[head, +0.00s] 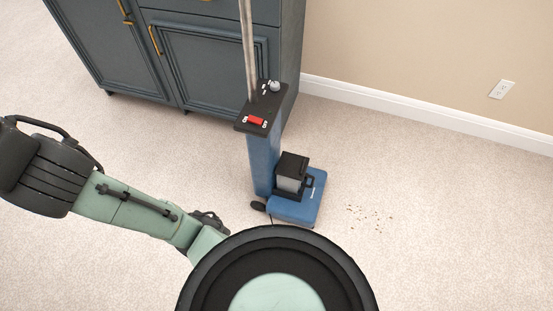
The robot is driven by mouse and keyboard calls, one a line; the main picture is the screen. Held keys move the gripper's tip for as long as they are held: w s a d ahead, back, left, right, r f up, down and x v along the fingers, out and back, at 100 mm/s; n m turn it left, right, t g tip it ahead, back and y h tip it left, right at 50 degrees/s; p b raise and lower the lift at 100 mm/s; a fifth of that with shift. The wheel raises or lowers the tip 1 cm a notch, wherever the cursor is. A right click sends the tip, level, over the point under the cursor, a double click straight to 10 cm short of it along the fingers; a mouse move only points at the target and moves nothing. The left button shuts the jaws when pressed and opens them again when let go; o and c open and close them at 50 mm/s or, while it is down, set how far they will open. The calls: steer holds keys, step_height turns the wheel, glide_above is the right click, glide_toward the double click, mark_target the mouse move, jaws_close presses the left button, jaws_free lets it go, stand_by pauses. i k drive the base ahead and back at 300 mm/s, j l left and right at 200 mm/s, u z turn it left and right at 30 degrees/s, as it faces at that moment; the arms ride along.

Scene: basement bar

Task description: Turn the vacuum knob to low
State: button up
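The blue upright vacuum (264,165) stands on the carpet in front of the cabinet. Its black control panel (262,105) is on top of the body. A small round grey knob (275,87) sits at the panel's far right corner, with tiny white marks beside it that are too small to read. I cannot tell the knob's setting. A red switch (256,120) is at the panel's near edge. My arm crosses the lower left, apart from the vacuum. My gripper's fingers cannot be made out clearly, and nothing of mine touches the knob.
A grey-blue cabinet (215,62) with brass handles stands behind the vacuum. A pale hose or tube (248,50) rises from the panel. Dark crumbs (370,217) lie on the carpet to the right. A wall outlet (501,89) is far right. Open carpet lies right of the vacuum.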

mark_target(274, 85)
steer(key=l+u, duration=0.2)
steer(key=l, duration=0.3)
steer(key=k+l+u, duration=0.2)
steer(key=l, duration=0.25)
steer(key=k+l+u, duration=0.2)
steer(key=l, duration=0.25)
steer(key=i+l, duration=0.05)
steer(key=i, duration=0.05)
